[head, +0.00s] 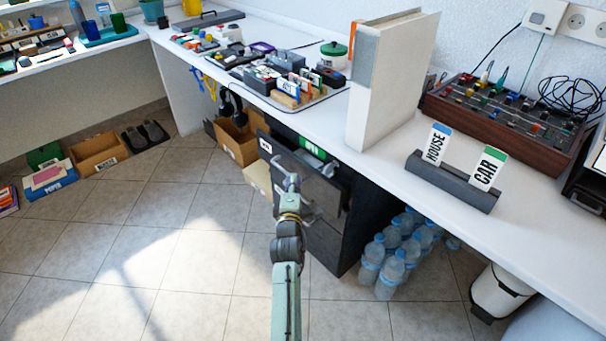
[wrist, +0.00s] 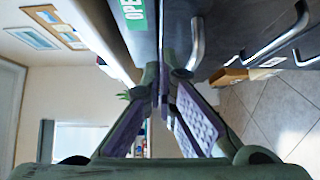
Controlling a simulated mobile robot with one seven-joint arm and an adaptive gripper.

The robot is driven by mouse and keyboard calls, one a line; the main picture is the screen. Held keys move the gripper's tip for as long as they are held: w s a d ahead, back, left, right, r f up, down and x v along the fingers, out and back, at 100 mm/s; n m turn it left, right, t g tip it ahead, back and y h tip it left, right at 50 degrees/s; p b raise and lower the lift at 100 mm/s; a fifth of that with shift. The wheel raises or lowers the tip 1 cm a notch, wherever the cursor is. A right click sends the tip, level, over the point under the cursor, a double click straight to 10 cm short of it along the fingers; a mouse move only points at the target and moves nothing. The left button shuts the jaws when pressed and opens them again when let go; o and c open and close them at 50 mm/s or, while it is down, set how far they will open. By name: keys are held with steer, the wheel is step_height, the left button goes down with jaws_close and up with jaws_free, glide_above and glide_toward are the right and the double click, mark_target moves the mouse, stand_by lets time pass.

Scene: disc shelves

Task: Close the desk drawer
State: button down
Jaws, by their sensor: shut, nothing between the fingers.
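The dark desk drawer (head: 300,165) is in the black cabinet (head: 345,235) under the white desktop. Its front appears to stand out from the cabinet. A green label (head: 312,147) is by its top edge, and it also shows in the wrist view as a green label (wrist: 133,12) reading "OPE…". My gripper (head: 288,180) is in front of the drawer. In the wrist view my gripper (wrist: 165,78) has its fingers together with nothing between them, close to the dark front and a curved metal handle (wrist: 197,42). I cannot tell whether it touches the front.
Water bottles (head: 392,258) stand on the floor right of the cabinet. A cardboard box (head: 238,138) stands left of it. A white binder (head: 390,80) and a sign holder (head: 452,180) are on the desktop.

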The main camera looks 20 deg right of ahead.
mark_target(304, 165)
steer(key=shift+w+d, duration=0.2)
steer(key=shift+d, duration=0.7)
steer(key=shift+w+d, duration=0.2)
steer(key=shift+d, duration=0.65)
